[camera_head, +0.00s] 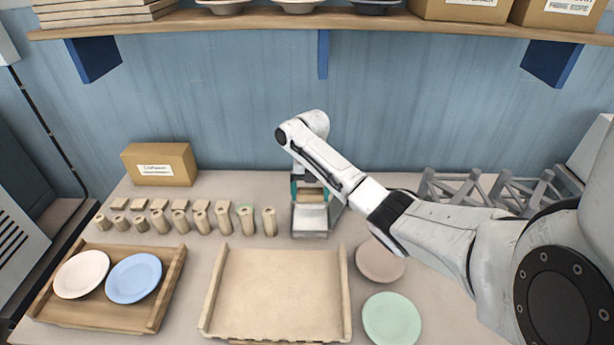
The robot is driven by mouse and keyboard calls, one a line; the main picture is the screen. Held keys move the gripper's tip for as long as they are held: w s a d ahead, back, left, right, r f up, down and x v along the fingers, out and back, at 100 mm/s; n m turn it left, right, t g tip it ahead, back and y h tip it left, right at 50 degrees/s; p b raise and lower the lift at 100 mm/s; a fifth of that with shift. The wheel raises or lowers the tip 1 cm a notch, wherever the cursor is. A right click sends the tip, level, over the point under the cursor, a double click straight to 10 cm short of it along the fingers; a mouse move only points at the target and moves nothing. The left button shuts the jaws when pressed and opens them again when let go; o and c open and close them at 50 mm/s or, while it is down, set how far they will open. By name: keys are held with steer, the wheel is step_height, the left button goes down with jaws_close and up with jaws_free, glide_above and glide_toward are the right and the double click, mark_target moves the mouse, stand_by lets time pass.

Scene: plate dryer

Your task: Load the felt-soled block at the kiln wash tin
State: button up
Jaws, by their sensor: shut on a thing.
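My gripper (311,190) is at the back middle of the table, partly hidden by my forearm. Its teal fingers are shut on a tan block (313,196). The block is over the kiln wash tin (310,234), a grey metal open-topped box with a pale inside. I cannot tell whether the block's underside touches what is in the tin. The felt sole is not visible.
Several tan cylinders (222,218) stand in a row left of the tin, with small tan slabs behind. A cardboard box (160,164) is behind them. In front are a wooden tray (154,314) with two plates, a pale board (278,290), a pink plate (380,261) and a green plate (391,319).

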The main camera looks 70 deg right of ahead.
steer(key=shift+f+b, duration=2.6)
steer(key=shift+f, duration=0.7)
steer(key=shift+f+b, duration=0.4)
steer(key=shift+f, duration=0.15)
steer(key=shift+s+r, duration=0.1)
steer(key=shift+r, duration=0.05)
step_height(320, 180, up, 7)
steer(key=p, duration=0.6)
stand_by(0.3)
